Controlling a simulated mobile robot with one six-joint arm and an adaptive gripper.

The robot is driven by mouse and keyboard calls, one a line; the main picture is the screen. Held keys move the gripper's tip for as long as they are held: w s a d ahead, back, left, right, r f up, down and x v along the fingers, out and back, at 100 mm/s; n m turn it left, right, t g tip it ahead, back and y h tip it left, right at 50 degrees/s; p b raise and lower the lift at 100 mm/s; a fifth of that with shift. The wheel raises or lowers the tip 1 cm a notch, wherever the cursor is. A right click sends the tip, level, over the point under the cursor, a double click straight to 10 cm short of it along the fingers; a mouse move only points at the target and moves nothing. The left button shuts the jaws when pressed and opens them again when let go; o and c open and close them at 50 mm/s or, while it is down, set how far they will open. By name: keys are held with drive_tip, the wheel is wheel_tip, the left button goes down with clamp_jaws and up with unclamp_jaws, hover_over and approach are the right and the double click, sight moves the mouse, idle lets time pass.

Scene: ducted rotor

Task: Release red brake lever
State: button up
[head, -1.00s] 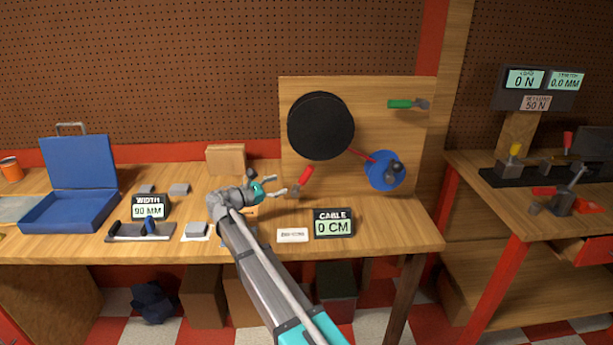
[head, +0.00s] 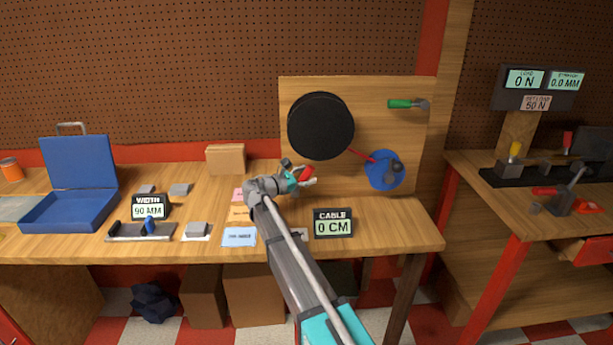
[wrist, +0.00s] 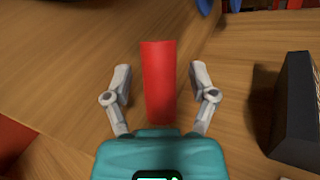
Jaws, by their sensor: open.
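The red brake lever (head: 307,172) is mounted low on the upright wooden board, below the black drum (head: 321,126). In the head view my gripper (head: 306,176) covers part of it. In the wrist view the red lever handle (wrist: 158,82) lies between the two grey fingers of my gripper (wrist: 160,87). The fingers are open, with a visible gap on each side of the handle. I cannot tell whether the handle touches the palm. The lever's mount is hidden in the wrist view.
The CABLE display (head: 333,223) reads 0 CM and stands right of my arm; its dark side shows at the right of the wrist view. A blue crank wheel (head: 385,171) is on the board, right of the lever. Flat cards (head: 239,237) lie left of my arm.

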clamp_jaws()
idle(0.3)
drive_tip(key=shift+d, duration=0.1)
